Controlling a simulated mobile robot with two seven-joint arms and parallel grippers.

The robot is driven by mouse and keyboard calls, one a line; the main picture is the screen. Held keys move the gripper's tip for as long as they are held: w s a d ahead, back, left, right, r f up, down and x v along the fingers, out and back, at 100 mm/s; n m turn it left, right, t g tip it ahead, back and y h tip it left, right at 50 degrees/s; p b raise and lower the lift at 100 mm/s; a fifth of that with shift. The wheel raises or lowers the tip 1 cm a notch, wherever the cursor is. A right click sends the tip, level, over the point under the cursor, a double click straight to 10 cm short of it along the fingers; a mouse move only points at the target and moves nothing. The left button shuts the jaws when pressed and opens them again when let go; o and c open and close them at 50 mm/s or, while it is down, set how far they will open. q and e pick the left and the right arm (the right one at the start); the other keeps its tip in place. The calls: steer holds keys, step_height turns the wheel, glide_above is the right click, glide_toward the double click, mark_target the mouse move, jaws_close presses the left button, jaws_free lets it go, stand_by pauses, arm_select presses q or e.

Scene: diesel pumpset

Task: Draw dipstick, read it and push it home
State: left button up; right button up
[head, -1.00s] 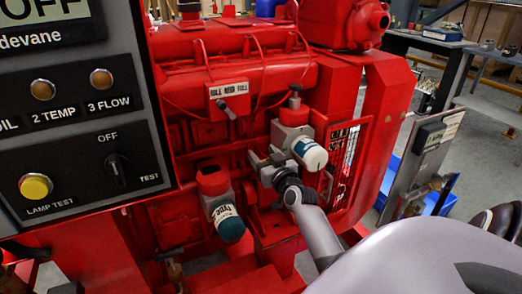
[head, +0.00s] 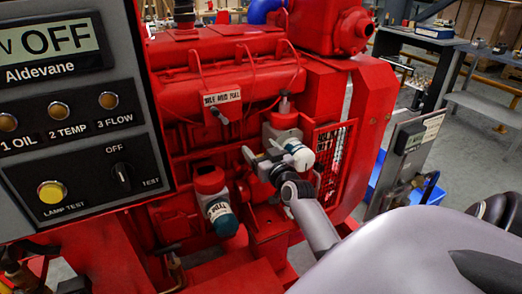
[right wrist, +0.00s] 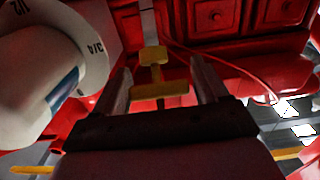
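In the right wrist view a yellow T-shaped handle (right wrist: 152,58), which looks like the dipstick's, stands between my right gripper's two fingers. A second yellow crossbar (right wrist: 160,90) shows just below it. The fingers are apart, with a visible gap on each side of the handle. The handle cannot be made out there. My left gripper is not seen.
The red engine (head: 220,65) surrounds the gripper closely. A grey control panel (head: 70,150) stands at the left. A red mesh guard (head: 328,160) is to the right.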

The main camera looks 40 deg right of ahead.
stand_by(0.3)
steer(key=v, duration=0.7)
stand_by(0.7)
steer(key=s+a+f+n+g+y, duration=0.3)
steer(key=s+a+f, duration=0.6)
steer(key=a, duration=0.3)
steer(key=s+a+f+n+g+y, duration=0.3)
steer(key=s+a+f+y, duration=0.1)
steer(key=s+a+f, duration=0.5)
steer(key=a+f, duration=0.2)
steer(key=a, duration=0.1)
steer(key=shift+a+f+g+y, duration=0.3)
steer(key=shift+f+g+y, duration=0.05)
steer(key=shift+g+y, duration=0.05)
